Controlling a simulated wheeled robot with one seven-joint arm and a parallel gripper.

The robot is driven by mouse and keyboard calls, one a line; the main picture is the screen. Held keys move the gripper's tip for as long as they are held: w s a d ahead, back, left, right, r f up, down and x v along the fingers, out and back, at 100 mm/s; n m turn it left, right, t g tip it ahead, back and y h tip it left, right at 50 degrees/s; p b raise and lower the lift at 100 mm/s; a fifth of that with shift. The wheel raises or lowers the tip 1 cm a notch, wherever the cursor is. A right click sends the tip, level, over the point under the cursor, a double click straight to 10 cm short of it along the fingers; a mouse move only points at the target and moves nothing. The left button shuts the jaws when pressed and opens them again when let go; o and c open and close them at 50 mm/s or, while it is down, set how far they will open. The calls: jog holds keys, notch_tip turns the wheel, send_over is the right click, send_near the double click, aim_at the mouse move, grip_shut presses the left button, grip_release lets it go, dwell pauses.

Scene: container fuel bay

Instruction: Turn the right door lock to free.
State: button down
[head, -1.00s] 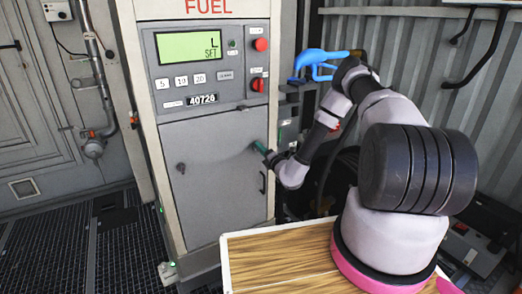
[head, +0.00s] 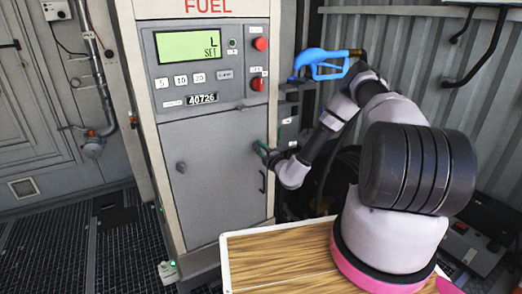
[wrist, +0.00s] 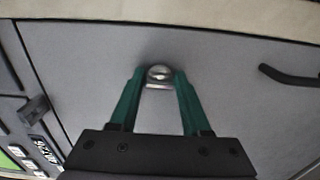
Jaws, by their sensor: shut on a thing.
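The right door lock (wrist: 160,72) is a small round metal lock on the grey pump cabinet door (head: 215,200). In the wrist view it sits between the two green fingertips of my gripper (wrist: 159,78), which are shut on it. In the head view my gripper (head: 265,153) is at the upper right of the door, and its fingers hide this lock. The lock's marking and exact turn angle are too small to tell. A second small lock (head: 181,167) shows on the left side of the same door, clear of my gripper.
A black door handle (head: 262,181) is just below my gripper. Above the door is the control panel with a green display (head: 188,46), a red button (head: 261,44) and a red switch (head: 258,85). A blue fuel nozzle (head: 322,63) hangs to the right, close to my arm.

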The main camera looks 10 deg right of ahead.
jog(key=shift+a+r, duration=0.15)
jog(key=shift+c, duration=1.8)
grip_release()
jog(key=v, duration=1.1)
jog(key=shift+w+r, duration=0.1)
